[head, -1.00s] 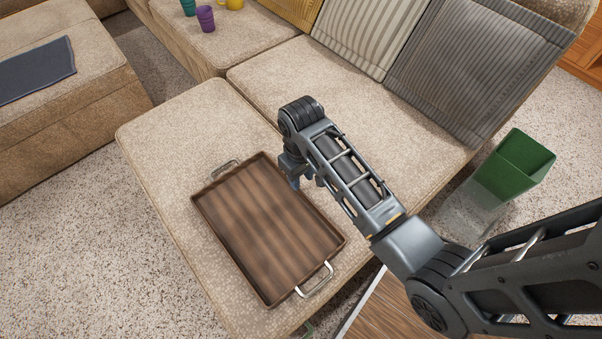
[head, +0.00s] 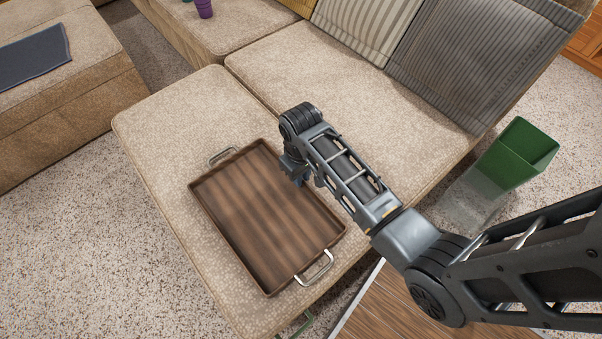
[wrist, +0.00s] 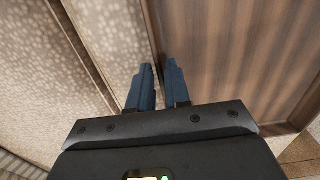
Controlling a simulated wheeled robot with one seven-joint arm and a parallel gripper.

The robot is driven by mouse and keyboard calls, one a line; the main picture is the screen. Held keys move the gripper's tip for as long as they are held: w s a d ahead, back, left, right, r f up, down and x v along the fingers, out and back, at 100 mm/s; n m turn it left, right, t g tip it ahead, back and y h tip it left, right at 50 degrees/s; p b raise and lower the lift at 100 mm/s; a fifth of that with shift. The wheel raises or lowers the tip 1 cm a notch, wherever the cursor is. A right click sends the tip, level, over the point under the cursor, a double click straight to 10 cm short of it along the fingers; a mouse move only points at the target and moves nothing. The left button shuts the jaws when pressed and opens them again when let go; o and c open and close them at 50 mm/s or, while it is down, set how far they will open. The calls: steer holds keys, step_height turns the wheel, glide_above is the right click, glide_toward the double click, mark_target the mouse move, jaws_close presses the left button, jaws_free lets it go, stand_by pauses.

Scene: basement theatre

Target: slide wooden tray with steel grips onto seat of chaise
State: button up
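The wooden tray (head: 255,225) is a brown rectangle with raised rims, lying flat on the seat of the beige chaise (head: 165,125). One steel grip (head: 222,155) is on its far end and one (head: 316,268) on its near end. My gripper (head: 295,176) points down at the tray's right long rim, nearer the far corner. In the wrist view, the blue fingers of my gripper (wrist: 159,80) stand close together, one on each side of the tray's rim (wrist: 150,35). They look closed on it, though the contact itself is partly hidden.
Sofa seat cushions (head: 340,100) and a grey striped pillow (head: 470,65) lie beyond. A purple cup (head: 203,8) stands at the back. A green bin (head: 517,152) stands on the right. Another ottoman (head: 65,85) with a dark cloth (head: 32,55) is at left.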

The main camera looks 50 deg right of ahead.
jaws_close()
stand_by(1.0)
